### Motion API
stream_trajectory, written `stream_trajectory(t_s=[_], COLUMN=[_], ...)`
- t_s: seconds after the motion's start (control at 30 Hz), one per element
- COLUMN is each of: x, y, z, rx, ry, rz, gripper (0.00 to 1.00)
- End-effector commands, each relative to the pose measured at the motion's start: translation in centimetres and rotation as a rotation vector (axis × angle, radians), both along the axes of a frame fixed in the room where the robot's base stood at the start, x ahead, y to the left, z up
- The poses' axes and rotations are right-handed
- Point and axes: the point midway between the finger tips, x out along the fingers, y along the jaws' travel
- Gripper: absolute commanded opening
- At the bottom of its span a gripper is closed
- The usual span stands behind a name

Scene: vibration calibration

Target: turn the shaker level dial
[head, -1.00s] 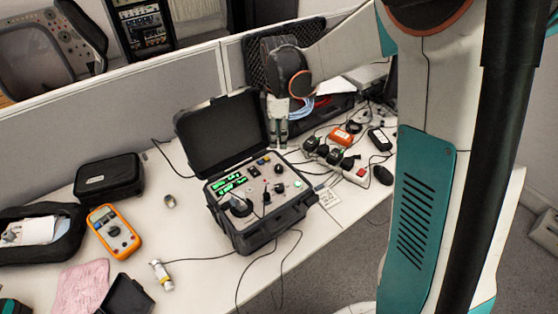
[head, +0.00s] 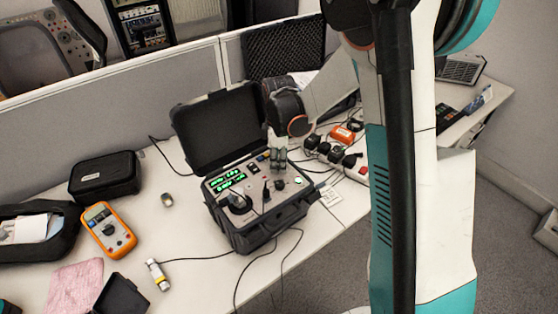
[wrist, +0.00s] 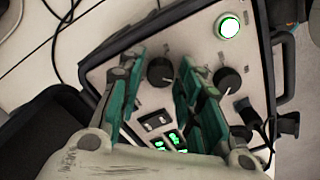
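The shaker controller (head: 262,222) is an open black case with a light panel, displays and several knobs. My gripper (head: 278,167) points down over the panel's far right part. In the wrist view my gripper (wrist: 163,64) is open, its teal fingers on either side of a black knob (wrist: 160,74) with a white mark. Contact with that knob cannot be told. A second black knob (wrist: 231,80) lies just right of the right finger; it also shows in the head view (head: 280,185). I cannot read which knob is the shaker level dial.
A lit green button (wrist: 228,27) and cable plugs (wrist: 288,123) are near the fingers. The raised case lid (head: 215,130) stands behind the panel. A power strip (head: 335,155) lies right. An orange multimeter (head: 108,230) and black pouch (head: 105,175) lie left.

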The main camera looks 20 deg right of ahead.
Motion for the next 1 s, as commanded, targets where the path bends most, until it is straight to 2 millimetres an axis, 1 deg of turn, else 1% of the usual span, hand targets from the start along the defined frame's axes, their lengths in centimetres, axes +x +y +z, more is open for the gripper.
stream_trajectory(t_s=[0.07, 0.1, 0.17, 0.2, 0.23, 0.47, 0.67, 0.87, 1.0], x=[-0.01, -0.01, -0.01, -0.01, -0.01, 0.0, 0.0, -0.01, -0.02], y=[0.0, 0.0, 0.0, -0.01, -0.01, -0.01, 0.0, -0.01, -0.01], z=[0.03, 0.03, 0.03, 0.03, 0.03, 0.04, 0.03, 0.01, 0.0], rx=[0.0, 0.0, 0.0, 0.0, 0.0, 0.0, 0.0, 0.0, 0.0], ry=[0.0, 0.0, 0.0, 0.0, 0.0, 0.0, 0.0, 0.0, 0.0], rz=[0.0, 0.0, 0.0, 0.0, 0.0, -0.004, -0.049, -0.169, -0.288], gripper=[0.33, 0.3, 0.17, 0.08, 0.01, 0.0, 0.0, 0.0, 0.0])
